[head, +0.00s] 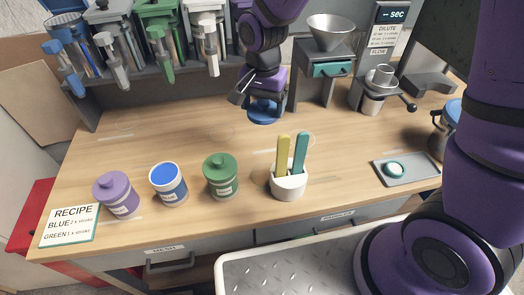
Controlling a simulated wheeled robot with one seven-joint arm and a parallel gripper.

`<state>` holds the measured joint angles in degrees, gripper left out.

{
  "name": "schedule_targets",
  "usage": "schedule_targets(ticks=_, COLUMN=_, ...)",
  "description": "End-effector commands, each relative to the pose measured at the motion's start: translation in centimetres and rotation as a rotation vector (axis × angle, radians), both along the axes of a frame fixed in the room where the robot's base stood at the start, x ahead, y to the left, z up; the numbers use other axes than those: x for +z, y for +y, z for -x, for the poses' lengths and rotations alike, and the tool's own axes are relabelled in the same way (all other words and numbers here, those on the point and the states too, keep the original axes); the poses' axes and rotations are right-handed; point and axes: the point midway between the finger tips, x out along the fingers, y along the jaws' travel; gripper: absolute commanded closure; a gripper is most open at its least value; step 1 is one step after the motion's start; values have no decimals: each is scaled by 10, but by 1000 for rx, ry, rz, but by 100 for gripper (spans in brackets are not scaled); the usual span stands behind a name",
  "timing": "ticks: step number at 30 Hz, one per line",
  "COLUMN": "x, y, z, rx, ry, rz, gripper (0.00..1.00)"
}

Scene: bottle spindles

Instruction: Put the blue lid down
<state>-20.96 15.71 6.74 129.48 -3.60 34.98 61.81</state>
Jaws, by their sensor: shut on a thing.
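My gripper (266,95) is shut on the blue lid (264,112) and holds it over the back part of the wooden table (130,150). The lid hangs below the fingers; I cannot tell its exact height above the table. The blue jar (170,192) stands at the front left with no knobbed lid on it and a blue top surface showing. A purple lidded jar (117,196) is to its left and a green lidded jar (220,176) to its right.
A white cup (289,186) holds a yellow and a teal paddle. A grey tray (408,170) with a small teal-white item lies at the right. A funnel stand (331,50) is behind. The table's middle is clear.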

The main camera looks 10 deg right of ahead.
Motion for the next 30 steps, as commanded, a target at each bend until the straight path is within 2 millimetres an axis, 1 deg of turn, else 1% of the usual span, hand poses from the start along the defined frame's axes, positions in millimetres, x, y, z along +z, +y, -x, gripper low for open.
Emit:
schedule_targets(ticks=1, x=-10, y=0, z=1, rx=1, ry=5, rz=2, gripper=40)
schedule_targets(ticks=6, x=-38, y=-1, z=2, rx=1, ry=5, rz=0, gripper=40)
schedule_targets(ticks=10, x=-57, y=-1, z=4, rx=2, ry=4, rz=0, gripper=40)
schedule_targets(ticks=14, x=-71, y=-1, z=5, rx=2, ry=4, rz=-3, gripper=40)
schedule_targets(ticks=21, x=-109, y=-1, z=5, rx=3, ry=6, rz=-2, gripper=40)
schedule_targets(ticks=24, x=-120, y=-1, z=5, rx=3, ry=4, rz=-3, gripper=40)
schedule_targets(ticks=30, x=-130, y=-1, z=5, rx=3, ry=3, rz=-3, gripper=40)
